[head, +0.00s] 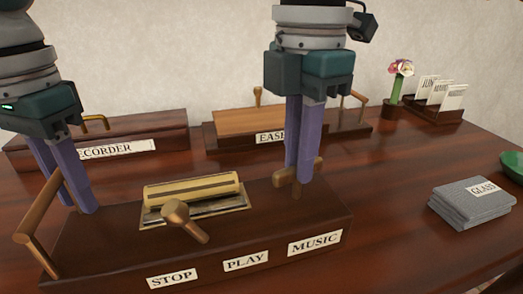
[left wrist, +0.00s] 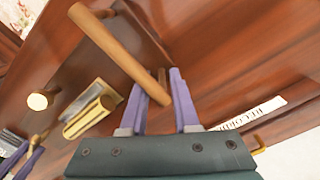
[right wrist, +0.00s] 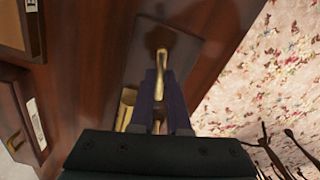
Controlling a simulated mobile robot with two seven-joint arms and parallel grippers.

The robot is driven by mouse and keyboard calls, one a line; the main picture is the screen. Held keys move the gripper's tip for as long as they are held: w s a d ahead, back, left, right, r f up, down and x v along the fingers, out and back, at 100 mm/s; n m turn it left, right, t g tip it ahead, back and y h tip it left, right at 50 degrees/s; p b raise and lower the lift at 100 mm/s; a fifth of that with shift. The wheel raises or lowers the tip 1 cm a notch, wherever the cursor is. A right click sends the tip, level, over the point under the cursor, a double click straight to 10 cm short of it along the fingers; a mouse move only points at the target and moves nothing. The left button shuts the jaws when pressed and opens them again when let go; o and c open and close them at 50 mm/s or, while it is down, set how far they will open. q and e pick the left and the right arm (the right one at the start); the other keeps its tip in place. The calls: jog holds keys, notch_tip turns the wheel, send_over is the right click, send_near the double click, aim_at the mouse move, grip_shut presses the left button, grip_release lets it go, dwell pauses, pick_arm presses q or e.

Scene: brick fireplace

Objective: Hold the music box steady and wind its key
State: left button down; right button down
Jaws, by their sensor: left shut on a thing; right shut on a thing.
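The music box (head: 120,245) is a long dark wooden box labelled STOP, PLAY and MUSIC, with a gold cylinder (head: 190,190) in its top. A wooden bar handle (head: 38,212) stands at its left end. My left gripper (head: 77,208) is at that end, its fingers at the handle's far end; it shows in the left wrist view (left wrist: 162,100). What exactly lies between those fingers is partly hidden. My right gripper (head: 297,178) is shut on the key (head: 283,178) at the right end of the box; the key also shows between the fingers in the right wrist view (right wrist: 161,72).
A knobbed lever (head: 184,221) projects at the box's front. Behind stand the RECORDER box (head: 165,122) and the EASEL box (head: 230,142). Grey sheets labelled GLASS (head: 465,210), a green bowl (head: 514,165), a flower vase (head: 394,88) and a card rack (head: 440,105) are at the right.

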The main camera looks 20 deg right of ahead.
pick_arm(q)
jog(key=shift+a, duration=0.1)
pick_arm(e)
jog(key=shift+d+m, duration=0.1)
jog(key=shift+m, duration=0.6)
jog(key=c, duration=0.9)
grip_release()
notch_tip(320, 180, up, 12)
jog(key=shift+r, duration=0.1)
pick_arm(q)
jog(key=c, duration=0.6)
grip_release()
